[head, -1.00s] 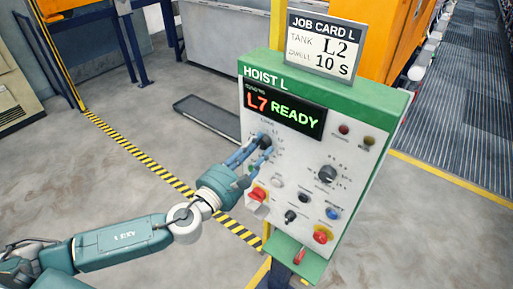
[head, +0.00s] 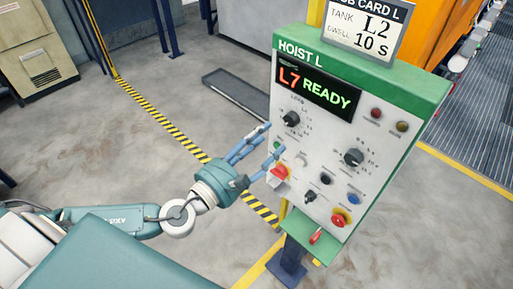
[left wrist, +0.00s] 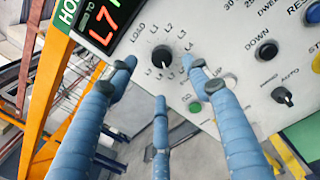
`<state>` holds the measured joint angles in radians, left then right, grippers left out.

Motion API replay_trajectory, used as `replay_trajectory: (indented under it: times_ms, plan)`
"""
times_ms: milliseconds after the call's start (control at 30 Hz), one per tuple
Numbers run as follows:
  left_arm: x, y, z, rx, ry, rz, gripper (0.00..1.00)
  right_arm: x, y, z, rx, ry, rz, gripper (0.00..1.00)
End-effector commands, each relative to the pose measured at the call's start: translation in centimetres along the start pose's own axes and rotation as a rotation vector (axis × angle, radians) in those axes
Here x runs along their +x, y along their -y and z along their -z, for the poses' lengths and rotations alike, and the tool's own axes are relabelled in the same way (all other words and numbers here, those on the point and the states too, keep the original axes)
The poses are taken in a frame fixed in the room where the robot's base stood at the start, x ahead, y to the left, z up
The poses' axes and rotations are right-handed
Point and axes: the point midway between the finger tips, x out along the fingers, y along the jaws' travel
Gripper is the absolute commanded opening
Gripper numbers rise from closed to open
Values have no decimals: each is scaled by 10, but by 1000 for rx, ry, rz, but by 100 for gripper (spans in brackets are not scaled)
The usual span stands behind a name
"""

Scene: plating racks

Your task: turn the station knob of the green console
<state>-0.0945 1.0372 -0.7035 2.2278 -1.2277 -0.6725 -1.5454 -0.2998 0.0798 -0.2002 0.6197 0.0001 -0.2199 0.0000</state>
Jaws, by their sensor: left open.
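The green and white console (head: 432,97) is marked HOIST L, and its display (head: 318,93) reads "L7 READY". The black station knob (head: 291,118) sits at the panel's upper left, below the display. In the left wrist view the knob (left wrist: 161,54) has a dial marked LOAD, L1, L2, L3 and more around it. My left gripper (head: 271,140) is open and empty, with its blue fingers in front of the panel, below and left of the knob and apart from it. I cannot tell the knob's exact setting. My right gripper is not in view.
The job card (head: 362,30) above the console reads tank L2, dwell 10 s. Another black knob (head: 354,157), a red switch (head: 281,172), a red button (head: 339,218) and several lamps share the panel. Yellow-black floor tape (head: 160,120) runs behind my arm.

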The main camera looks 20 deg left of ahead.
Motion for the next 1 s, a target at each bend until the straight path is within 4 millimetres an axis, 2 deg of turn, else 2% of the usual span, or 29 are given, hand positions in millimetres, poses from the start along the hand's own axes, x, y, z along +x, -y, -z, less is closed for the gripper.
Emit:
replay_trajectory:
  times_ms: [100, 300, 833, 933, 1000]
  plan:
    - [-19, 0, 0, 2, -2, 1, 50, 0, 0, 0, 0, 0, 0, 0]
    - [-34, 0, -1, 0, 2, 0, 50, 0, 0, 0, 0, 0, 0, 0]
    - [-35, 0, -2, 0, 3, 0, 50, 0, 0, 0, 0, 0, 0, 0]
    - [-34, -2, 10, -19, -13, -9, 50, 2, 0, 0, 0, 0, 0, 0]
    - [-31, -5, 32, -62, -46, -27, 50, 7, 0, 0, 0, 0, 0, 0]
